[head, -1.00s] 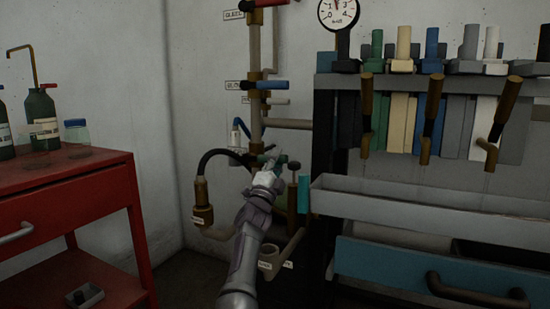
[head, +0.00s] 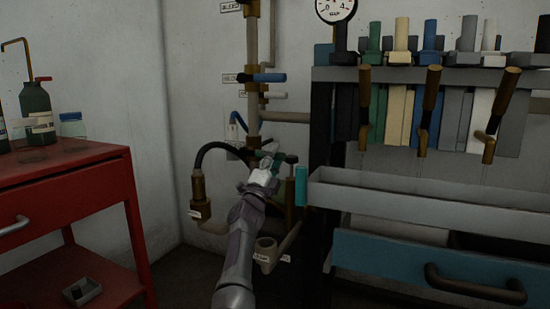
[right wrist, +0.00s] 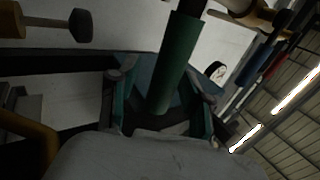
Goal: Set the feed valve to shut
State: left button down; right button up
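A valve with a green lever (head: 268,156) sits low on the brown pipe in the head view. I cannot read its label, so I cannot tell that it is the feed valve. My right gripper (head: 267,164) is at this lever and partly hides it. In the right wrist view the green lever (right wrist: 175,65) reaches in between the two fingers of the right gripper (right wrist: 162,95). The fingers stand apart, with a visible gap beside the lever on the left. I cannot tell whether either finger touches it. My left gripper is not in view.
A blue lever (head: 270,77) is higher on the pipe. A black hose (head: 215,147) curves left of my gripper. A dark round knob (head: 291,158) and a teal cylinder (head: 302,187) are close on the right. A red cart (head: 90,170) stands left, a grey trough (head: 420,208) right.

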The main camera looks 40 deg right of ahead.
jog(key=v, duration=1.2)
jog(key=shift+s, duration=0.1)
dwell(0.4)
